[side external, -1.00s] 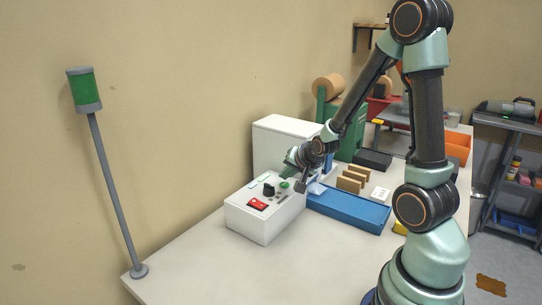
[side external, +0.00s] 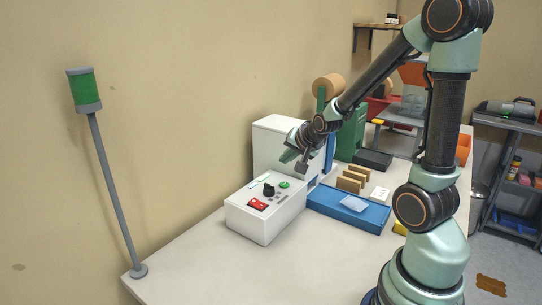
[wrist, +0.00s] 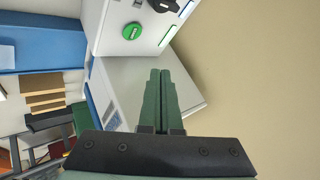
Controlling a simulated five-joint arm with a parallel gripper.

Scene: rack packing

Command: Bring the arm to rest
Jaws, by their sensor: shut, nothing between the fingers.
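My gripper (side external: 287,158) is in the air above the back of the white control box (side external: 262,223). In the wrist view its two green fingers (wrist: 158,76) lie side by side, shut, with nothing between them. The control box carries a green button (side external: 284,184), a black knob (side external: 268,190) and a red switch (side external: 257,204). The green button also shows in the wrist view (wrist: 132,31), clear of the fingers. My arm reaches over the table from the right.
A white cabinet (side external: 272,139) stands close behind my gripper. A blue tray (side external: 325,207) with a light-blue packet (side external: 354,203) lies right of the box, near brown blocks (side external: 352,179). A signal post (side external: 110,180) stands at the left. The front table (side external: 205,262) is clear.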

